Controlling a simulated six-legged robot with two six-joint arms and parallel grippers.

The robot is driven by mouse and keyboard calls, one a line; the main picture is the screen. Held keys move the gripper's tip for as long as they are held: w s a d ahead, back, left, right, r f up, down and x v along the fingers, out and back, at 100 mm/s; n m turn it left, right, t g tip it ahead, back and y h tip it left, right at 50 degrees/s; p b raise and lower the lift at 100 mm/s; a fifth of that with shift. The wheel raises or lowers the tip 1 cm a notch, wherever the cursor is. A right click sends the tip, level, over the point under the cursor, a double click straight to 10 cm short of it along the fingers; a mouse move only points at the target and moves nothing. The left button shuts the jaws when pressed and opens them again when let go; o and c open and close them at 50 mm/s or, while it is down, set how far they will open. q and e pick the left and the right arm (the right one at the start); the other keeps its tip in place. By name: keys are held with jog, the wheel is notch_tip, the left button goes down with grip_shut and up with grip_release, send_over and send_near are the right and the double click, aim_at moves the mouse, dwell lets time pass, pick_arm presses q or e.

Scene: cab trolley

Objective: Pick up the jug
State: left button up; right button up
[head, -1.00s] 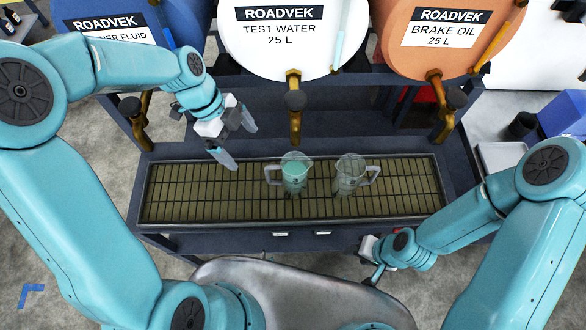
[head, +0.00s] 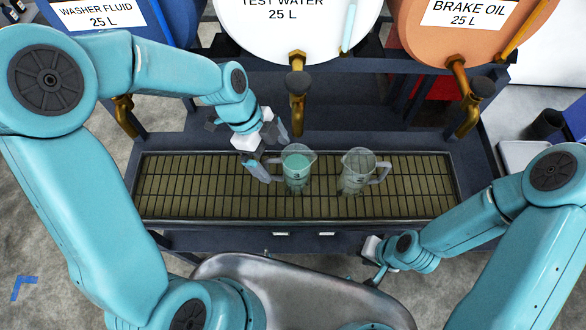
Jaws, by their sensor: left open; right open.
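Two clear measuring jugs stand upright on the slatted drip tray (head: 200,205). The left jug (head: 297,172) holds greenish liquid, and its handle points left. The right jug (head: 357,172) looks empty, and its handle points right. My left gripper (head: 274,156) is open just left of the filled jug, with its fingers around or close to the handle side. I cannot tell whether a finger touches the jug. My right gripper (head: 370,262) is low at the front of the trolley, apart from both jugs; its fingers are small in view.
Above the tray hang a blue washer fluid drum (head: 120,20), a white test water drum (head: 285,30) and an orange brake oil drum (head: 470,35). A brass tap (head: 298,95) hangs behind the filled jug. The tray's left and right ends are clear.

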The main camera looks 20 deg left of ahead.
pick_arm(q)
jog(key=p, duration=0.2)
send_over(297, 163)
jog(key=s, duration=0.3)
jog(key=shift+x, duration=0.75)
jog(key=shift+s+d+r, duration=0.1)
jog(key=c, duration=1.2)
jog(key=shift+c, duration=1)
